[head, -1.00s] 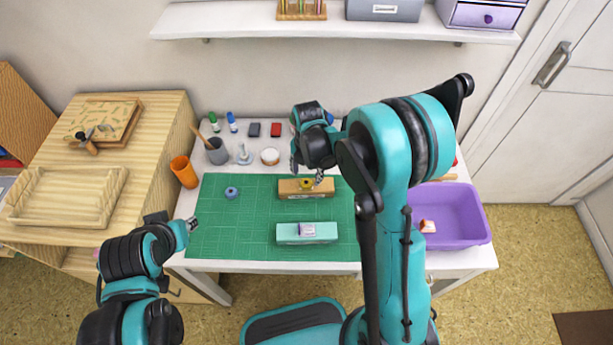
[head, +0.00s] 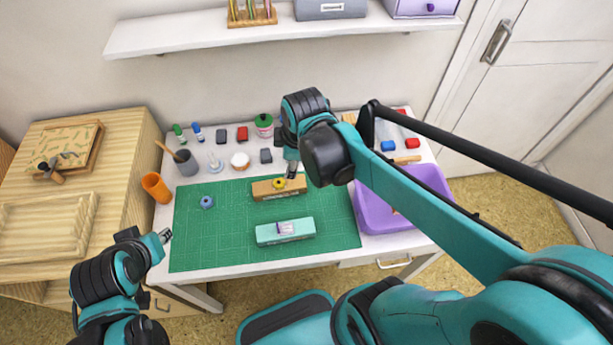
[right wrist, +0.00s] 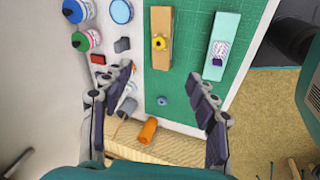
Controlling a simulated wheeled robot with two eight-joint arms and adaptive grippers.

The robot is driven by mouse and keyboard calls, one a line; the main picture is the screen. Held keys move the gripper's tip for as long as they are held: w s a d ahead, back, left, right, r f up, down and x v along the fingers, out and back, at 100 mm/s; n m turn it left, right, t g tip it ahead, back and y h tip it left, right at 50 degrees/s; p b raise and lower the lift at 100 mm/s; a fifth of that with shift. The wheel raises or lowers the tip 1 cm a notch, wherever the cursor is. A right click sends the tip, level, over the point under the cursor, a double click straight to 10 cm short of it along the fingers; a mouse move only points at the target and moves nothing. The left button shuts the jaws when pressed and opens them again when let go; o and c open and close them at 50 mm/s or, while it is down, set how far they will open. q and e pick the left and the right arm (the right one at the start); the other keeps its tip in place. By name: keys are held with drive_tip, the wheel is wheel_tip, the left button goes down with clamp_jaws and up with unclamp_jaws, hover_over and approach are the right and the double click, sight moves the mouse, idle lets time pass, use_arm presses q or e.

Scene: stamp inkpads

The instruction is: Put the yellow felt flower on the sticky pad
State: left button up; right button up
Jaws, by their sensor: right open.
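The yellow felt flower (head: 279,184) lies on top of a brown block on the green mat; it also shows in the right wrist view (right wrist: 159,43). A mint-green block (head: 270,234) in front of it carries a small pale and purple pad (head: 285,227), possibly the sticky pad; the pad also shows in the right wrist view (right wrist: 219,48). My right gripper (head: 291,170) is just behind and above the flower, apart from it as far as I see. In the right wrist view its fingers (right wrist: 161,76) are spread and empty. My left gripper (head: 165,236) hangs near the table's front left corner, its jaws unclear.
A blue ring-like piece (head: 207,201) lies on the green mat (head: 195,245). An orange cup (head: 156,188) and a grey cup (head: 186,163) stand at the left. Bottles and small blocks line the back. A purple bin (head: 375,217) is at the right, partly behind my right arm.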

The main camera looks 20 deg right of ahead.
drive_tip(key=s+d+r+m+t, duration=0.1)
drive_tip(key=s+m+t, duration=0.2)
drive_tip(key=s+m, duration=0.5)
drive_tip(key=m, duration=0.5)
drive_tip(key=shift+f+b, duration=0.6)
drive_tip(key=shift+b, duration=0.05)
